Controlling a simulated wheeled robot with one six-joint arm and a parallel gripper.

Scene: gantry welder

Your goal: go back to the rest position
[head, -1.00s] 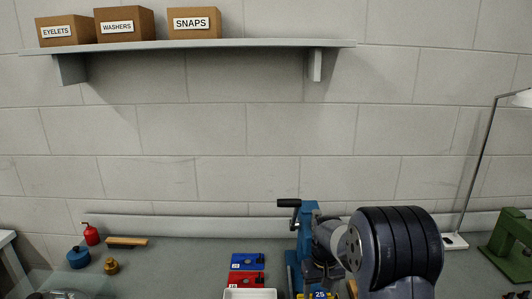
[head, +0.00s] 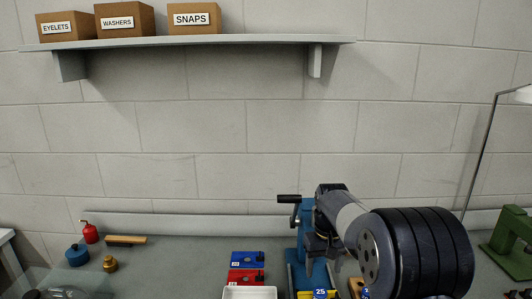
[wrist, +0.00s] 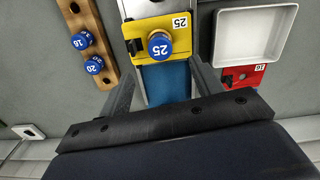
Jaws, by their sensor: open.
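My gripper (head: 322,262) is in front of the blue press-like machine (head: 297,225) at the bench's middle right. In the wrist view my gripper (wrist: 162,88) shows two fingers spread apart with nothing held between them. A yellow block (wrist: 157,27) with a round blue knob marked 25 (wrist: 159,46) sits on the machine beyond the fingertips, apart from them. My arm hides part of the machine and the bench behind it in the head view.
A wooden strip (wrist: 87,41) holds blue knobs marked 16 and 20. A white tray (head: 249,293), red block (head: 246,275) and blue block (head: 247,259) lie left of the machine. A lamp (head: 487,150) and green machine (head: 512,236) stand right. A shelf (head: 200,42) hangs above.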

